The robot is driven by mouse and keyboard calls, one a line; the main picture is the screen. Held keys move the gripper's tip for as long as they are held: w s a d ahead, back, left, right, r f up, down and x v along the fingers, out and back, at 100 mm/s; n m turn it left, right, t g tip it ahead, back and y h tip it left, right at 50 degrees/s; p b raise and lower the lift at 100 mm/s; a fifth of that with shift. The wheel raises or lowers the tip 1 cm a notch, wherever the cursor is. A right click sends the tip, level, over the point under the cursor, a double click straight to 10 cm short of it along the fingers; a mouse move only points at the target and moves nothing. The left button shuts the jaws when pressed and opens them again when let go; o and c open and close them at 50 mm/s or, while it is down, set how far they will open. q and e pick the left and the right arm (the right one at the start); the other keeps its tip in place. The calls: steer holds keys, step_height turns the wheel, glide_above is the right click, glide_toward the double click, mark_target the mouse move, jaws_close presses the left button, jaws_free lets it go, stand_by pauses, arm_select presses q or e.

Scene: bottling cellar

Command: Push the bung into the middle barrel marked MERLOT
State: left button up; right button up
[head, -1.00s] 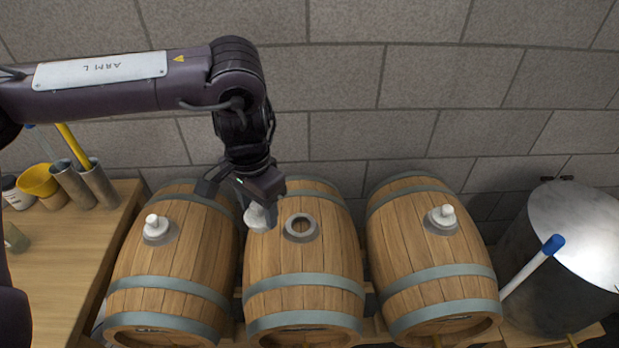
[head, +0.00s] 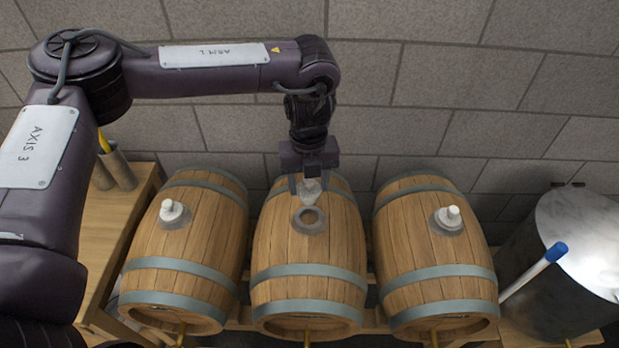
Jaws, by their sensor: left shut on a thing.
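The middle barrel (head: 308,252) lies on its side on a wooden rack, with an open round bung hole (head: 309,219) on top. My left gripper (head: 309,183) points down just behind and above that hole. It is shut on a pale bung (head: 309,192), which is apart from the hole or at its far edge; I cannot tell the exact height. No lettering such as MERLOT is readable on the barrel from here. My right gripper is not in view.
The left barrel (head: 190,245) and right barrel (head: 433,250) each have a white bung seated on top. A steel vat (head: 560,290) with a blue-tipped rod stands at right. A wooden table (head: 118,225) with metal cups is at left. A block wall is close behind.

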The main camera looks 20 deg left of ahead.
mark_target(309, 202)
arm_select(q)
steer(key=shift+f+m, duration=0.1)
steer(key=shift+m, duration=0.3)
step_height(309, 202, down, 6)
steer(key=b, duration=0.4)
steer(key=shift+r, duration=0.25)
steer(key=shift+d+f+b, duration=0.1)
steer(key=shift+f+b, duration=0.3)
steer(key=shift+f, duration=0.1)
steer(key=shift+p, duration=0.35)
stand_by(0.3)
stand_by(0.4)
steer(key=shift+f, duration=0.15)
steer(key=shift+f+b, duration=0.55)
steer(key=shift+f, duration=0.4)
stand_by(0.8)
